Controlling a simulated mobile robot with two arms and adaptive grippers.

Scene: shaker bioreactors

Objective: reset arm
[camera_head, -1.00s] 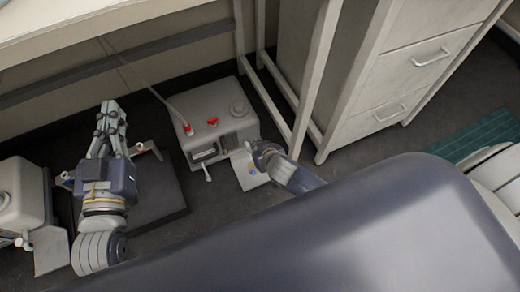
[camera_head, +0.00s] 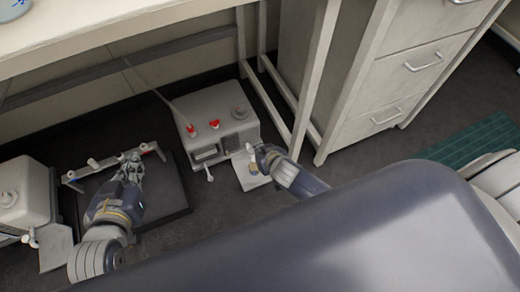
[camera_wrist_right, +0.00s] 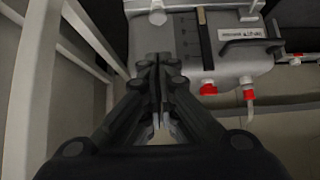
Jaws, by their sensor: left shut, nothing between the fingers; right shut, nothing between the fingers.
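My left gripper (camera_head: 132,160) is shut and empty, above the dark flat platform (camera_head: 165,195) on the floor at the left of the head view. My right arm (camera_head: 290,175) shows beside the central grey-white box device (camera_head: 235,103); its gripper is not clear in the head view. In the right wrist view my right gripper (camera_wrist_right: 155,62) is shut with nothing between the fingers. The box device, with red caps, also shows just beyond the fingertips in that view (camera_wrist_right: 225,65).
Another white device (camera_head: 22,195) stands at the left edge. A bench (camera_head: 120,25) overhangs the back. A bench leg (camera_head: 318,75) and drawer cabinet (camera_head: 405,75) stand right of the box device. A green mat (camera_head: 465,143) lies at the right.

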